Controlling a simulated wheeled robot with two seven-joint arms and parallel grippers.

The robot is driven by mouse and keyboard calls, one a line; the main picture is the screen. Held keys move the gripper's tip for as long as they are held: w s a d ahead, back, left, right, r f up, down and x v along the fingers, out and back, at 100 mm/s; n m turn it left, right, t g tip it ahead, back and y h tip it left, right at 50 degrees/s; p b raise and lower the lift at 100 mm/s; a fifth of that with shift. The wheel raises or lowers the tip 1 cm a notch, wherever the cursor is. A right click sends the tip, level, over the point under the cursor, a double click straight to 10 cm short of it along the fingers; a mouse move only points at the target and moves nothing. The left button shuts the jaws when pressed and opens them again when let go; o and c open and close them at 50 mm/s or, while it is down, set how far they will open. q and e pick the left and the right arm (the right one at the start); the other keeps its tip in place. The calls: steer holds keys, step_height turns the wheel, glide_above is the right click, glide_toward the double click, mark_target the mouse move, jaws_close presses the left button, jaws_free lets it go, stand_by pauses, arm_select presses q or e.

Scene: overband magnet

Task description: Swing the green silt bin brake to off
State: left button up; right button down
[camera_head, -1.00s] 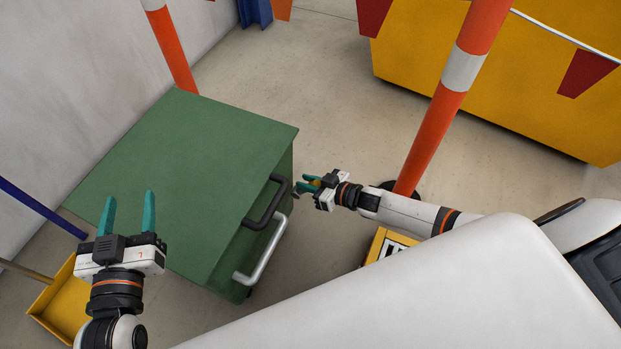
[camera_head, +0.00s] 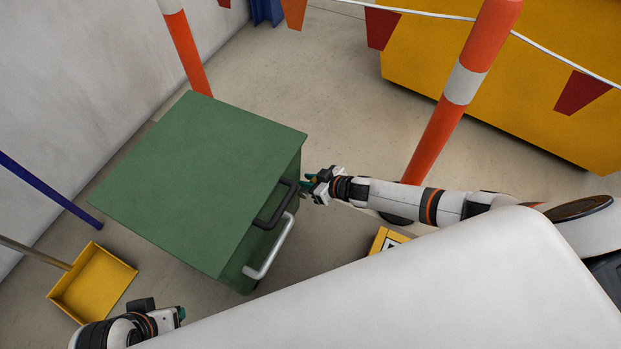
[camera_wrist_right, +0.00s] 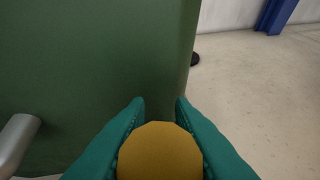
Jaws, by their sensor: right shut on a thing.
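The green silt bin (camera_head: 200,180) stands beside the left wall, with a black handle (camera_head: 275,206) and a silver handle (camera_head: 270,250) on its right side. My right gripper (camera_head: 308,184) is at the bin's right side, beyond the black handle. In the right wrist view its teal fingers (camera_wrist_right: 160,112) are shut on a rounded mustard-yellow knob (camera_wrist_right: 160,153), close to the bin's green face (camera_wrist_right: 90,70). The knob's lever and its mounting are hidden. My left gripper (camera_head: 180,314) is low at the lower left, mostly hidden; its finger opening does not show.
A yellow dustpan-like tray (camera_head: 95,283) lies left of the bin. An orange and white post (camera_head: 450,110) stands behind my right arm, another (camera_head: 187,55) behind the bin. A large yellow container (camera_head: 520,90) is at the back right, behind bunting.

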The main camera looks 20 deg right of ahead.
arm_select(q)
steer(key=shift+r, duration=0.15)
stand_by(0.4)
arm_select(e)
steer(key=c, duration=1.3)
jaws_free()
steer(key=shift+o, duration=0.2)
steer(key=shift+s+r, duration=0.1)
steer(key=p+v, duration=0.2)
steer(key=v, duration=0.1)
steer(key=shift+s+d+r, duration=0.2)
steer(key=shift+s+r, duration=0.05)
arm_select(q)
steer(key=s+p+x, duration=0.2)
steer(key=x, duration=1)
steer(key=shift+f+g, duration=0.4)
arm_select(e)
steer(key=v, duration=0.7)
steer(key=shift+s+d+r, duration=0.2)
steer(key=shift+s, duration=0.1)
arm_select(q)
steer(key=shift+s+d, duration=0.1)
steer(key=shift+d, duration=0.05)
